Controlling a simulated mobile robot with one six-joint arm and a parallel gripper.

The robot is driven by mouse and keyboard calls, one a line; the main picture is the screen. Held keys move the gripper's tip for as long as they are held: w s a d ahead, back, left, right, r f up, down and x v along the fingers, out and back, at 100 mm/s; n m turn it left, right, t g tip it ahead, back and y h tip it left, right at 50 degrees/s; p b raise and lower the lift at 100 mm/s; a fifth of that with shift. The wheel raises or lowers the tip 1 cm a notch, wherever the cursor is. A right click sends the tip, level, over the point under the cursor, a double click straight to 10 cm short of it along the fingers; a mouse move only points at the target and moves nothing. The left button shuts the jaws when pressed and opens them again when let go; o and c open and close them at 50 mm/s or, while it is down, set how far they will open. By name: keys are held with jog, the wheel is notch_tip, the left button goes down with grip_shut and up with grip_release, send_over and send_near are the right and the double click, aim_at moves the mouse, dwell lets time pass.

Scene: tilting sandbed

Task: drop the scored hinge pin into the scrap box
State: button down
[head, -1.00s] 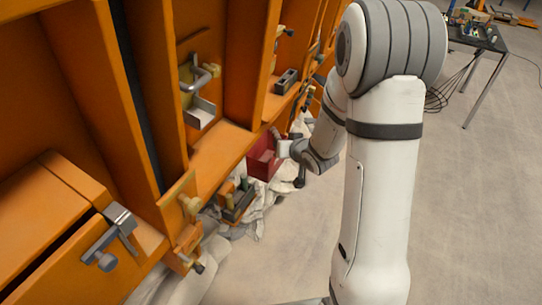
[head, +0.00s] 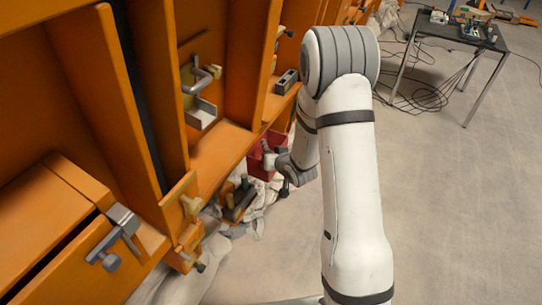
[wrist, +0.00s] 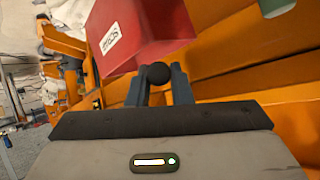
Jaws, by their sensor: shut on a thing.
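The scrap box is red with a white label and fills the top middle of the wrist view (wrist: 150,40). In the head view the red box (head: 258,168) stands beside the orange frame, partly hidden by my wrist. My gripper (wrist: 158,88) is shut on the hinge pin (wrist: 157,73), whose dark round end shows between the fingertips. The rest of the pin is hidden, and I cannot make out its score mark. The pin end appears in front of the box's lower edge in the wrist view. In the head view my fingers and the pin are too small to tell apart.
The orange frame (head: 232,145) with metal clamps (head: 198,95) runs along the left. A green object (wrist: 278,18) shows at the wrist view's top.

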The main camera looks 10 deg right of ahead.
jog(key=shift+f+b, duration=0.35)
jog(key=shift+b, duration=0.15)
jog(key=shift+f+b, duration=0.25)
jog(key=shift+b, duration=0.1)
jog(key=c, duration=1.3)
grip_release()
jog(key=shift+r, duration=0.15)
